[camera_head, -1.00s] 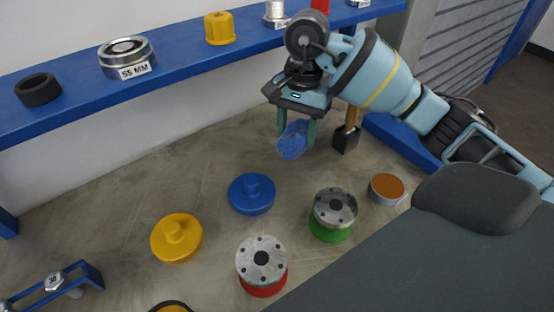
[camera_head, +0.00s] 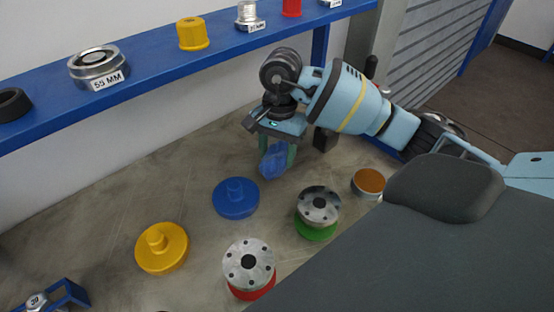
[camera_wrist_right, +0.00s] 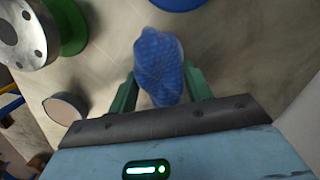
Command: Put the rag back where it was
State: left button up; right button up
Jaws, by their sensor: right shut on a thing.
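The blue rag (camera_head: 273,161) is a crumpled cloth held between the green fingers of my right gripper (camera_head: 277,153). The gripper points down and the rag hangs over the grey bench behind the flanged vessels. In the right wrist view the rag (camera_wrist_right: 160,66) sits between the two green fingers (camera_wrist_right: 160,88), which are shut on it. Whether the rag touches the bench is hard to tell. My left gripper is not in view.
A blue flanged cap (camera_head: 236,198) stands just left and in front. A metal flange on a green base (camera_head: 317,208), one on red (camera_head: 249,266), a yellow cap (camera_head: 161,248) and an orange-topped tin (camera_head: 368,182) stand nearby. A blue shelf (camera_head: 150,72) runs behind.

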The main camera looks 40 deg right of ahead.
aim_at(277, 152)
jog(key=shift+f, duration=1.7)
jog(key=o, duration=1)
jog(key=shift+c, duration=0.2)
jog(key=shift+r, duration=0.1)
jog(key=r, duration=0.8)
jog(key=d+r, duration=0.1)
jog(key=r, duration=0.3)
jog(key=shift+w+d, duration=0.1)
jog(key=shift+w, duration=0.3)
